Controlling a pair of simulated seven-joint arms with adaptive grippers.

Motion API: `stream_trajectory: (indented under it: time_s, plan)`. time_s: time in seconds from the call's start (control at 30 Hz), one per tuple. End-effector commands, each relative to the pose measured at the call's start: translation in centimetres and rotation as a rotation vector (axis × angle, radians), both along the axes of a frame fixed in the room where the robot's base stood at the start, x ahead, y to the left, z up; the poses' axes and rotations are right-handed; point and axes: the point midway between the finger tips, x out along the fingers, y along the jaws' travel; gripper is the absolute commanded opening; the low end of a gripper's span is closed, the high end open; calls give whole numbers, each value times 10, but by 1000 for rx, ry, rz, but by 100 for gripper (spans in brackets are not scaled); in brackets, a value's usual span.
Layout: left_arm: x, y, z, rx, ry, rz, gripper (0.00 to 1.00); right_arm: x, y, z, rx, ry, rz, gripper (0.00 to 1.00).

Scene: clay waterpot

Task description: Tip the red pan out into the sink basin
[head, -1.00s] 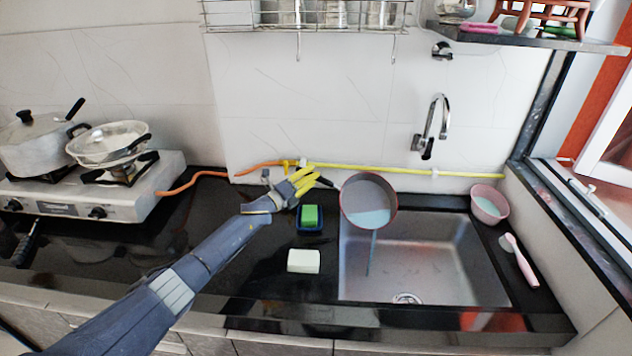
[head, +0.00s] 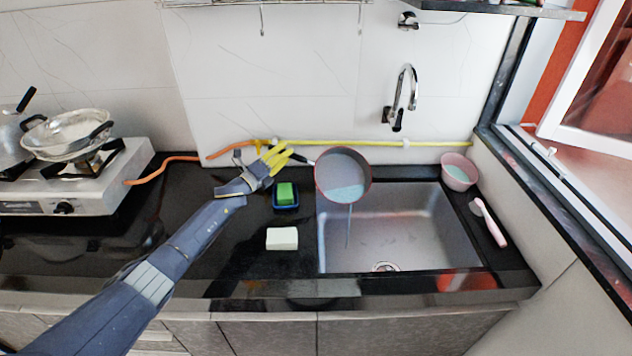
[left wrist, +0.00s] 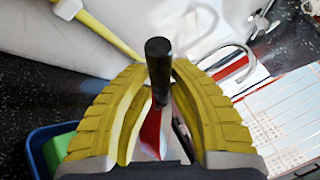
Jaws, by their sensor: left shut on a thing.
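The red pan (head: 342,172) is held tilted above the left part of the sink basin (head: 400,235). Its open side faces the camera and pale bluish liquid lies in its lower part. A thin stream runs from its lower rim down into the basin. My left gripper (head: 283,158) has yellow fingers and is shut on the pan's dark handle. In the left wrist view the handle (left wrist: 158,62) stands between the yellow fingers, with a bit of red pan behind it. My right gripper is in neither view.
A green sponge in a blue holder (head: 286,195) and a white block (head: 282,238) are left of the basin. The faucet (head: 403,95) is behind it. A pink bowl (head: 459,172) and pink brush (head: 490,222) are right. A stove (head: 75,182) stands far left.

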Motion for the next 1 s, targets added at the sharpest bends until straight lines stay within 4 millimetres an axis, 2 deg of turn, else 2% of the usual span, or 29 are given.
stream_trajectory:
  time_s: [0.57, 1.0]
  plan:
    - [0, 0, 2, -3, -4, -1, 0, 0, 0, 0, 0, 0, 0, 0]
    - [-9, -4, 10, 18, -69, -2, 0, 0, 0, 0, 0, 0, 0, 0]
